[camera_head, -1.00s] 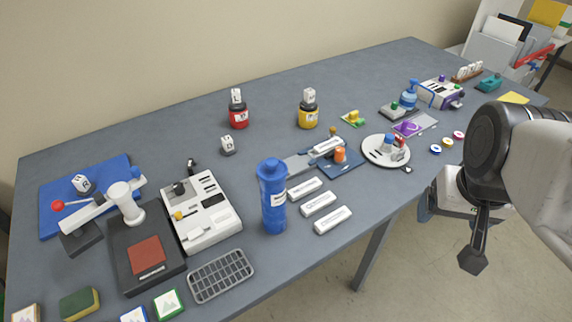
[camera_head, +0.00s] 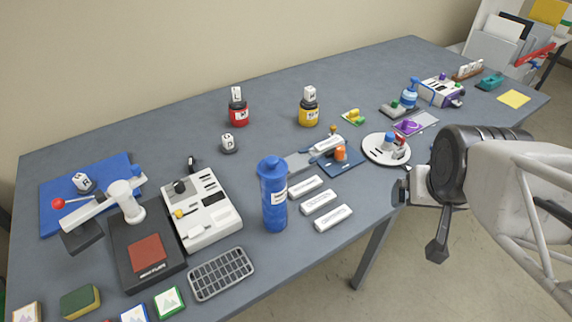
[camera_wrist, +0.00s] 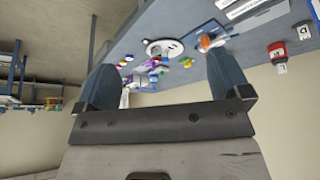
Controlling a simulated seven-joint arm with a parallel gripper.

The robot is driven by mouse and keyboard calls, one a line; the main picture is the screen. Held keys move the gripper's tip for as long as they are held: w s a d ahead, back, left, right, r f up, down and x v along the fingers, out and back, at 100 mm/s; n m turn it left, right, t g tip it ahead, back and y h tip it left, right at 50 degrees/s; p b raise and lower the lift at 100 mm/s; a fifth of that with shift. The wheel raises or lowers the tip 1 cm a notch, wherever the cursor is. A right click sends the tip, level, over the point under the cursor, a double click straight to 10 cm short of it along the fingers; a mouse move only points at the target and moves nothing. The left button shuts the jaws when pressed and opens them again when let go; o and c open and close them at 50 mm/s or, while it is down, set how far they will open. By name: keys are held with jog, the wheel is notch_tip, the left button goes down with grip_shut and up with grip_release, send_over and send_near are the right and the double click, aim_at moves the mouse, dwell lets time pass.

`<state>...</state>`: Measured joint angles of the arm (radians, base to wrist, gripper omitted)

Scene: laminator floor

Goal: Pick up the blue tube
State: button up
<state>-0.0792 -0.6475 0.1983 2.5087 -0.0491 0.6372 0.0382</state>
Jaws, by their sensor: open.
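In the head view my gripper is at the right, by the table's front edge, well apart from the tube, and partly hidden by my wrist. I cannot make out the tube in the wrist view.
White bars (camera_head: 319,202) lie right of the tube, and a grey grid tray (camera_head: 221,274) lies in front-left. A white switch panel (camera_head: 202,210) is to its left. A round white plate (camera_head: 386,150) with small parts lies between tube and arm.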

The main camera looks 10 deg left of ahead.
aim_at(281, 190)
jog(key=w+a+f+n+t+y, duration=0.1)
jog(key=w+a+f+n+t, duration=0.1)
jog(key=w+a+f+t, duration=0.25)
jog(key=a+f+n+t+y, duration=0.1)
jog(key=a+n+y, duration=0.1)
jog(key=a, duration=0.4)
jog(key=s+a+f+n+t+y, duration=0.1)
jog(key=a+f+y, duration=0.1)
jog(key=a+y, duration=0.3)
jog(key=s+a+f+n+t+y, duration=0.1)
jog(key=a+f+n+y, duration=0.1)
jog(key=a, duration=0.6)
jog(key=shift+s+f+n+y, duration=0.2)
jog(key=shift+n+y, duration=0.1)
jog(key=shift+y, duration=0.6)
jog(key=shift+s+a+y, duration=0.3)
jog(key=shift+s+y, duration=0.05)
jog(key=shift+y, duration=0.05)
jog(key=shift+w, duration=0.1)
jog(key=shift+x, duration=1.2)
jog(key=shift+w+a, duration=0.1)
jog(key=shift+x, duration=2.5)
